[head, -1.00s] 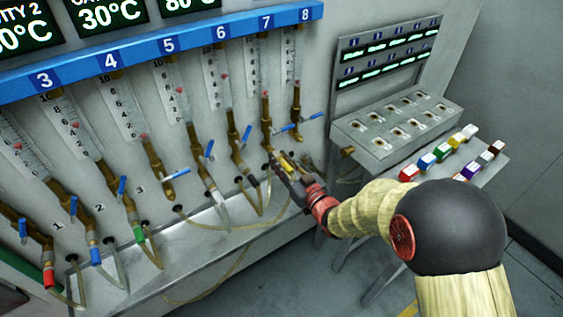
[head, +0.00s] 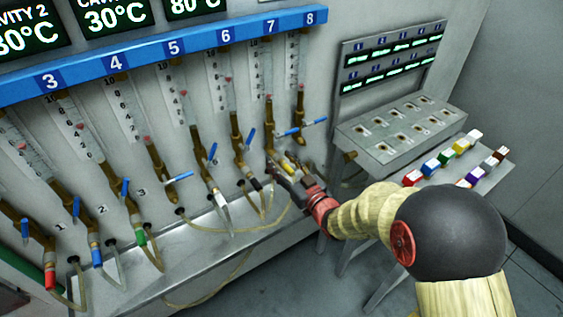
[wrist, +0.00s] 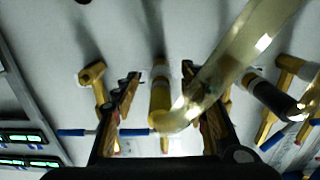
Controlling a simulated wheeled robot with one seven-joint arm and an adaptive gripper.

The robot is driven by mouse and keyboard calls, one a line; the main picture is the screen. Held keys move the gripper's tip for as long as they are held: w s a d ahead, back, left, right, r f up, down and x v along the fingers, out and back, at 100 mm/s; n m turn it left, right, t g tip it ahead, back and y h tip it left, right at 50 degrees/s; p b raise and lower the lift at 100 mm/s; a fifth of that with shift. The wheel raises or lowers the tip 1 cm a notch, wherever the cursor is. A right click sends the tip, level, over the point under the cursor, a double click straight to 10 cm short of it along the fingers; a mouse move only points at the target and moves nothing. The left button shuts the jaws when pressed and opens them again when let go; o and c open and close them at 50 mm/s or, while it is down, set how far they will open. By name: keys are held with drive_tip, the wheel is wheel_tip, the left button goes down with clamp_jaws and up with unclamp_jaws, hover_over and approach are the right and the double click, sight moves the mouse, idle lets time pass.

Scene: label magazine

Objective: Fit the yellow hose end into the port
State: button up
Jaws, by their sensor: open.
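The yellow hose end (wrist: 159,103) is in the middle of the wrist view, between my gripper's fingers, with gaps on both sides. Its clear hose (wrist: 225,65) bends away up and to the right. The yellow end lines up with a brass pipe beneath column 7; I cannot tell whether it is seated in the port there. In the head view the yellow end (head: 288,168) is partly hidden by my gripper (head: 281,170). My gripper (wrist: 163,100) is open around the yellow end in the wrist view.
A black-collared hose (wrist: 272,96) hangs close on the right in the wrist view. Blue valve handles (head: 302,128) stick out near my gripper. A metal bench ledge (head: 190,255) lies below. At right stand a socket box (head: 395,130) and several coloured blocks (head: 444,158).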

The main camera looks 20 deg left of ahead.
sight(292, 174)
drive_tip(key=v, duration=1.2)
idle(0.4)
